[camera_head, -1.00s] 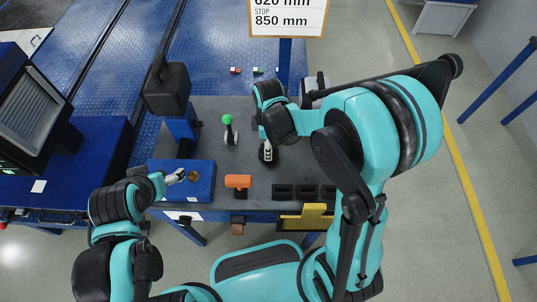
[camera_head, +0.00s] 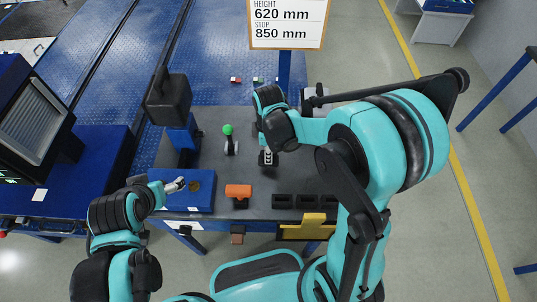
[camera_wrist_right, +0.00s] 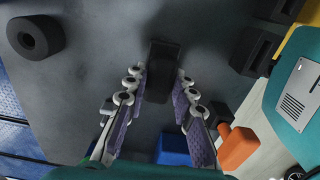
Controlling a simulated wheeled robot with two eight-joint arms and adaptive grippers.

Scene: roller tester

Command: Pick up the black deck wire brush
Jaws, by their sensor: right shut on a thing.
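The black deck wire brush (camera_wrist_right: 163,62) shows in the right wrist view as a dark block between my right fingertips. My right gripper (camera_wrist_right: 162,85) is shut on it, with one finger along each side. In the head view my right gripper (camera_head: 268,158) points down over the grey table, and the brush is mostly hidden by it and too small to make out. My left gripper (camera_head: 176,185) is over the blue box at the table's left; whether its fingers are open is unclear.
The grey table (camera_head: 255,180) carries a green-knobbed lever (camera_head: 228,131), an orange-topped tool (camera_head: 238,191) and several black bins (camera_head: 283,201). A blue box (camera_head: 204,202) sits front left. A black ring-like cylinder (camera_wrist_right: 35,38) shows in the right wrist view. A sign (camera_head: 288,25) stands behind.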

